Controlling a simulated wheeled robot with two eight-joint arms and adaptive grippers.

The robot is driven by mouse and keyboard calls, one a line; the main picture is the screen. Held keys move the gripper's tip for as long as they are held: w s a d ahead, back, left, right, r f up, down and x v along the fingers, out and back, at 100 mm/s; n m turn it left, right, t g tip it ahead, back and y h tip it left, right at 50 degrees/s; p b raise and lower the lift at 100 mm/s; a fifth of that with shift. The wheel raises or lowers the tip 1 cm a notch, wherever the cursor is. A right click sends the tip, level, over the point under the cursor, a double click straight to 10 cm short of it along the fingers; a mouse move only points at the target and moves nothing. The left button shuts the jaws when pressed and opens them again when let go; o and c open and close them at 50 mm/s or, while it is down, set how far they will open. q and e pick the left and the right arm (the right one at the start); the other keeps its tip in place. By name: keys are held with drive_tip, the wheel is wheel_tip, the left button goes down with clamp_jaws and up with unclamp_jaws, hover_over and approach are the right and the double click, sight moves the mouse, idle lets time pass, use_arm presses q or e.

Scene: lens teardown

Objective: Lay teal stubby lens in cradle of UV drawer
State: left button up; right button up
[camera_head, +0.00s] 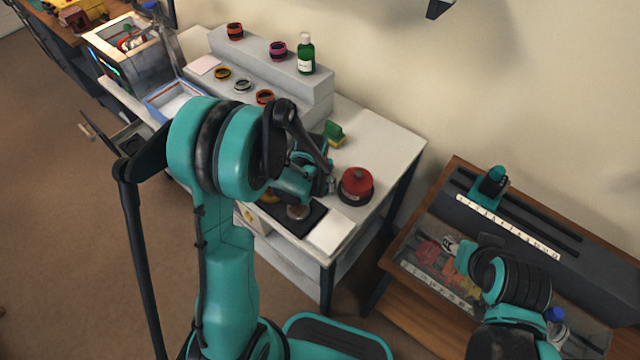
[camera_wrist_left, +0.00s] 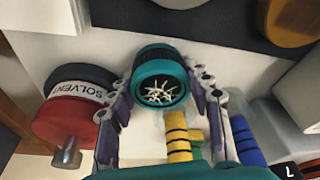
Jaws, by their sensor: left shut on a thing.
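In the left wrist view the teal stubby lens (camera_wrist_left: 158,72) sits between the fingertips of my left gripper (camera_wrist_left: 160,95). The gripper is shut on its sides, with the open end showing pale branching marks inside. In the head view my left gripper (camera_head: 325,182) is over the bench beside the red solvent pot, and my arm partly covers it; I cannot make out the lens there. An open drawer (camera_head: 128,140) sticks out at the bench's left, below the lit box; its cradle is not clear. My right gripper (camera_head: 452,246) is over the right-hand table, its fingers too small to judge.
The red solvent pot (camera_head: 356,185) also shows in the left wrist view (camera_wrist_left: 75,110). A green bottle (camera_head: 306,54) and lens rings stand on the grey step (camera_head: 265,62). A lit box (camera_head: 130,50) and a blue-edged tray (camera_head: 176,98) are at the left. A sponge (camera_head: 334,133) lies behind my gripper.

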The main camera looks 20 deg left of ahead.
use_arm(q)
drive_tip(key=o, duration=1)
drive_tip(key=shift+f, duration=0.1)
drive_tip(key=shift+c, duration=0.2)
